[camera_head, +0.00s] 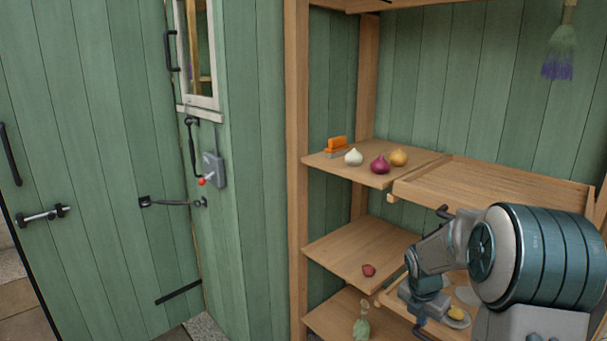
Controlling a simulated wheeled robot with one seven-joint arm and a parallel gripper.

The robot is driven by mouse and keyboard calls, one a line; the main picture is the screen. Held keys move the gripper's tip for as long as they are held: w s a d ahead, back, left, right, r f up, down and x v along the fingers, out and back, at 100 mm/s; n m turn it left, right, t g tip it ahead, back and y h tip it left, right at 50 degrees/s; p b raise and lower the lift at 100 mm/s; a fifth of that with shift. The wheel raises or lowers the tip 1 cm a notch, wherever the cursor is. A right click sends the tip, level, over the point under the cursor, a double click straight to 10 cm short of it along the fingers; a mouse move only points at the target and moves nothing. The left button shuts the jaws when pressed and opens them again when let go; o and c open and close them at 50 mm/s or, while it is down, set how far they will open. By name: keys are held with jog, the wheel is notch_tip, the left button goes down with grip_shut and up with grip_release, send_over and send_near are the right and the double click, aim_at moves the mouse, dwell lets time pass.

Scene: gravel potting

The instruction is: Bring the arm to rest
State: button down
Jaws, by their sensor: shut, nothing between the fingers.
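My arm reaches in from the right in the head view, in front of the shelf unit. My gripper (421,329) is at its lower end, small and partly hidden, beside the lower right tray. It is shut, and I see nothing held in it. A yellowish object (457,313) lies on the tray just right of it, partly covered by my arm.
A green door (95,150) stands left.

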jog(key=s+a+r+m+y+p, duration=0.1)
jog(key=s+a+r+m+p, duration=0.5)
jog(key=s+r+m, duration=0.6)
jog(key=s+a+r+m+y+p, duration=0.1)
jog(key=s+a+r+m+p, duration=0.5)
jog(key=s+r+m, duration=0.6)
jog(key=shift+s+a+m+t+p, duration=0.3)
jog(key=shift+a+m+t+p, duration=0.1)
jog(key=shift+a+m, duration=0.7)
